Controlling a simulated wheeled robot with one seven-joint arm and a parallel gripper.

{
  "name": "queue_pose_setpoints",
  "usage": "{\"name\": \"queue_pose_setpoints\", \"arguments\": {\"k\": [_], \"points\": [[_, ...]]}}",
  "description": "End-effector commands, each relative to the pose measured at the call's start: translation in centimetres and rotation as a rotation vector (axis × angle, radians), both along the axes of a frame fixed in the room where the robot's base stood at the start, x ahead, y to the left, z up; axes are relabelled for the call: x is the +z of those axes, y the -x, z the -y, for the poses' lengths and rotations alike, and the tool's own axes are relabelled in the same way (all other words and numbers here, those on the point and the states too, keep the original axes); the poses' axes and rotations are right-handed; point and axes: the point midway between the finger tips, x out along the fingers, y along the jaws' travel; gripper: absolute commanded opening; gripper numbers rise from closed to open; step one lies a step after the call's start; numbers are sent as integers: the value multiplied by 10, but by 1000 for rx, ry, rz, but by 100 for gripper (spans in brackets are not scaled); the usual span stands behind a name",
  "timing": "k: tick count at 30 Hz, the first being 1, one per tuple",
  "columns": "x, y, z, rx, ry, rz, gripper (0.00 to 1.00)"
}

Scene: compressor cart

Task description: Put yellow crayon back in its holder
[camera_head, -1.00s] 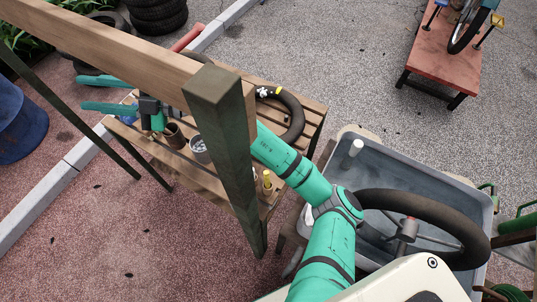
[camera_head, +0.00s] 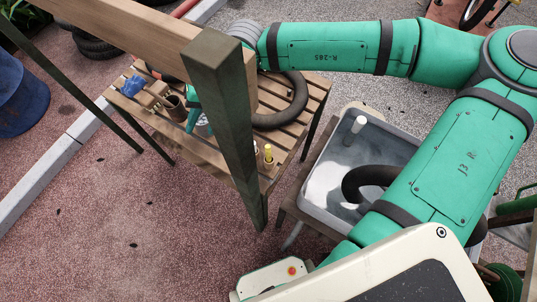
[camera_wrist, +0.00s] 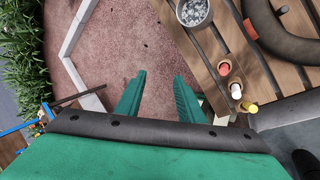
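A yellow crayon (camera_head: 268,151) stands upright in a small tan holder (camera_head: 269,162) at the near right corner of the slatted bench. In the wrist view a yellow end (camera_wrist: 250,106) shows at the bench edge, beside a white-topped piece (camera_wrist: 236,91) and a red-topped piece (camera_wrist: 225,68), each in a similar small holder. How deep the yellow one sits cannot be told. My gripper (camera_wrist: 158,85) is open and empty, left of these pieces, with pavement seen between its fingers. In the head view my gripper is mostly hidden behind the dark post.
A dark post (camera_head: 222,120) and wooden beam (camera_head: 120,35) stand before the bench (camera_head: 292,140). On the bench are a black tire (camera_head: 294,105), a brown pot (camera_head: 176,108), a blue cloth (camera_head: 132,86) and a can of grey bits (camera_wrist: 193,12). A grey tub (camera_head: 325,185) is at right.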

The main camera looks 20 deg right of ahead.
Motion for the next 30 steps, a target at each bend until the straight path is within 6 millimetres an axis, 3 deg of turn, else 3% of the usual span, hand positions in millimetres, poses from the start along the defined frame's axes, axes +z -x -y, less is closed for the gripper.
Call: {"name": "queue_pose_setpoints", "arguments": {"k": [1,6,12,17,24,30], "points": [[-4,7,21,6,78,-7,35],[-11,31,84,20,290,-45,35],[-9,51,129,26,434,-80,35],[-14,56,140,27,468,-90,35],[-49,57,139,27,467,-92,35],[-64,57,139,26,468,-91,35]]}}
